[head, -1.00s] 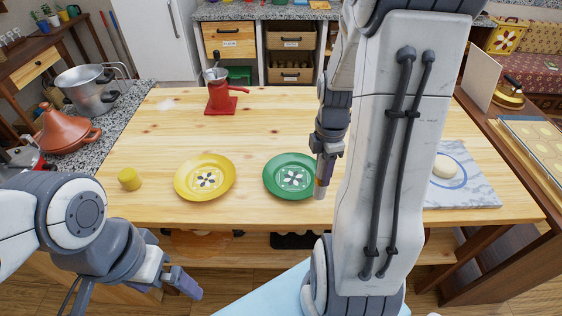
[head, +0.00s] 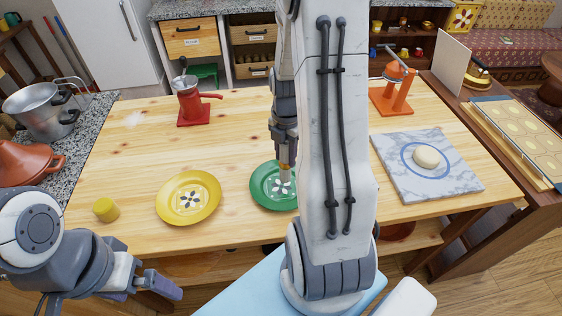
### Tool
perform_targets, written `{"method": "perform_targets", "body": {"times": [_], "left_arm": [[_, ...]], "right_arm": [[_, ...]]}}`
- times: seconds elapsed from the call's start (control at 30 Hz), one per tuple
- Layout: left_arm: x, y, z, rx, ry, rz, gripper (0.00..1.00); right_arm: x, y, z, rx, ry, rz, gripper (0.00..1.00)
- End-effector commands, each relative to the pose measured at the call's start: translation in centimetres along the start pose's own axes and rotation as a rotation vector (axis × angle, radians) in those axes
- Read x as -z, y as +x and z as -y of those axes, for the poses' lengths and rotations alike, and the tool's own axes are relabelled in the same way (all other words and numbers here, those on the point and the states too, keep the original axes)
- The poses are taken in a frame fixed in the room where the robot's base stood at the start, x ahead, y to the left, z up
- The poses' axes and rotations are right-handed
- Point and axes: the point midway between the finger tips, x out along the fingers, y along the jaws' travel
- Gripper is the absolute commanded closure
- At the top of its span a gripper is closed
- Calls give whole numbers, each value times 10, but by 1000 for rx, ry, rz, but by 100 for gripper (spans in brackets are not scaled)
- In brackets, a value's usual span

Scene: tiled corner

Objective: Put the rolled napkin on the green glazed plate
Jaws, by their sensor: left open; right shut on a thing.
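The green glazed plate (head: 262,192) lies on the wooden table, with a white flower motif in its middle; my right arm covers its right side. My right gripper (head: 285,160) points down over the plate, shut on a small pale thing (head: 286,177) that shows at the fingertips. This is probably the rolled napkin, but it is mostly hidden, and I cannot tell whether it touches the plate. My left gripper (head: 146,287) is open and empty, low in front of the table's near edge.
At right are an orange press (head: 392,95) and a marble board (head: 445,184) with a pale round lump (head: 426,157).

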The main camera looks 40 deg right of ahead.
Motion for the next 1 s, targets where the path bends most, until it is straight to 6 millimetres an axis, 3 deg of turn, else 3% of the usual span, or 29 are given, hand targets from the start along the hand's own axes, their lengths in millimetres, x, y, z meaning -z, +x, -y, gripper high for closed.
{"method": "perform_targets", "body": {"times": [0.13,0.43,0.87,0.9,0.97,1.0], "left_arm": [[0,-4,0,0,0,0,0],[1,-14,-1,0,-1,0,0],[1,-10,-1,0,-1,0,0],[1,-11,-1,0,-1,0,0],[1,-11,-1,0,-1,0,0],[1,-11,-1,0,-1,0,0]], "right_arm": [[1,8,-13,1,-2,-1,100],[2,43,-14,3,-1,-3,100],[1,52,-14,0,-1,0,100],[1,52,-14,0,-1,0,51],[1,51,-14,0,-1,0,29],[1,51,-14,0,-1,0,29]]}}
